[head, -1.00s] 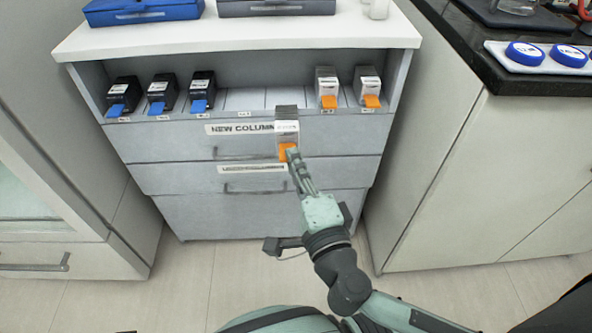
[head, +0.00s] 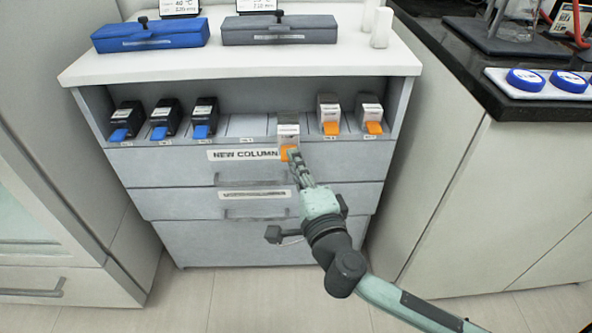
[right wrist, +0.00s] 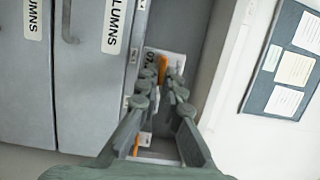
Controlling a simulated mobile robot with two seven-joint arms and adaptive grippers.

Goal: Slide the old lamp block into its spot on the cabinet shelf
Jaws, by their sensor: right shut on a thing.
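The old lamp block (head: 288,132) is grey and white with an orange tab at its front. My right gripper (head: 292,153) is shut on the orange tab, which also shows between the fingers in the right wrist view (right wrist: 162,66). The block is at the front of the cabinet shelf (head: 246,127), left of two similar orange-tabbed blocks. Its tab sits lower in the picture than theirs, in front of the shelf's front edge. How far the block reaches into the shelf is hard to tell. My left gripper is not in view.
Two orange-tabbed blocks (head: 329,112) (head: 370,112) stand at the right. Several black blocks with blue tabs (head: 165,118) stand at the left. Empty shelf room lies left of the held block. A blue case (head: 150,36) and a grey case (head: 279,30) lie on top.

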